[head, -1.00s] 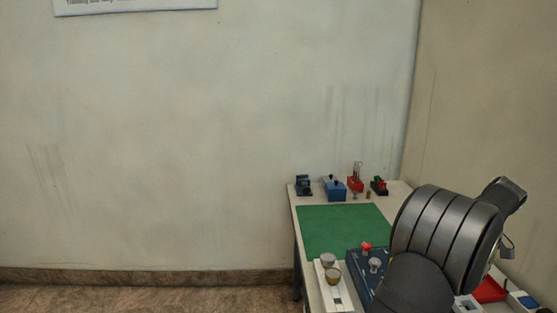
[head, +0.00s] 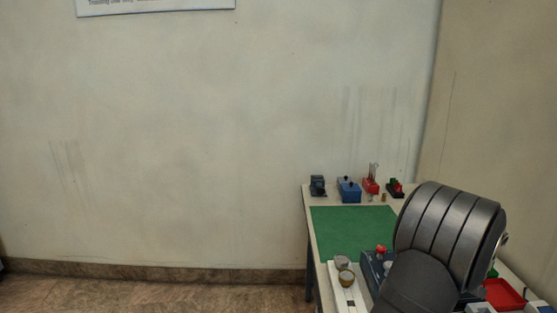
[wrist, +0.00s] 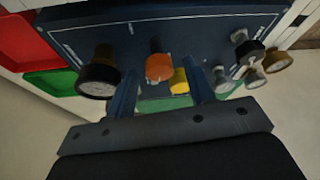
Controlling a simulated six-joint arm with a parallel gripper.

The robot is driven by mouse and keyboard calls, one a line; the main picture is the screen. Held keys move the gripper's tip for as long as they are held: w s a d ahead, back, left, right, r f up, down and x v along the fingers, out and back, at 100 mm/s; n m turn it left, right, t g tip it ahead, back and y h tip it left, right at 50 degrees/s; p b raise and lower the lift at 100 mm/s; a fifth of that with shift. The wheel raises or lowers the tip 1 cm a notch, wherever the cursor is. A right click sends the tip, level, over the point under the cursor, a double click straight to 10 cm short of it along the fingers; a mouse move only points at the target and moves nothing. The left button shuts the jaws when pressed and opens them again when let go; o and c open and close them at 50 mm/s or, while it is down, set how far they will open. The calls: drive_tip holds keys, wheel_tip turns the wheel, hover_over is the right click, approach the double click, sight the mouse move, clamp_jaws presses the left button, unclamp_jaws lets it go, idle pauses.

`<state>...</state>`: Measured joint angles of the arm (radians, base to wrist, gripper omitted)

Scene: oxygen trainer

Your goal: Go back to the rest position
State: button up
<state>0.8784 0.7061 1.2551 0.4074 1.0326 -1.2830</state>
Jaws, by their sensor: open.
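My gripper (wrist: 163,78) shows in the wrist view with its two blue fingers apart and nothing between them that I can see held. It is over or in front of a dark blue panel (wrist: 190,28). An orange knob (wrist: 159,67) and a yellow knob (wrist: 180,82) appear between the fingers, and a round black gauge or knob (wrist: 98,80) is left of the left finger. How far the fingers are from these parts, I cannot tell. In the head view my dark arm covers the right of the bench, and the gripper is hidden.
The bench carries a green mat (head: 350,232), with a blue box (head: 348,190) and red fixture (head: 370,186) behind it. A white strip with round fittings (head: 345,292) stands in front. A red tray (head: 503,294) is at right. The mat's visible surface is clear.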

drive_tip(key=m+h, duration=0.2)
drive_tip(key=m, duration=0.3)
drive_tip(key=shift+a, duration=0.15)
drive_tip(key=shift+m+h, duration=0.9)
drive_tip(key=shift+m, duration=1.5)
drive_tip(key=shift+g, duration=0.3)
drive_tip(key=o, duration=1.1)
drive_tip(key=s+a+r+m+t+h, duration=0.1)
drive_tip(key=s+a+r+t+h, duration=0.3)
drive_tip(key=s, duration=0.4)
drive_tip(key=s+a+r+m+t+h, duration=0.1)
drive_tip(key=s+a+r+t+h, duration=0.15)
drive_tip(key=s+a, duration=0.4)
drive_tip(key=shift+g, duration=0.35)
drive_tip(key=x, duration=0.6)
drive_tip(key=d+r+x, duration=0.1)
drive_tip(key=x, duration=0.2)
drive_tip(key=shift+s+d+f, duration=0.1)
drive_tip(key=shift+d+f, duration=0.05)
drive_tip(key=shift+d, duration=0.15)
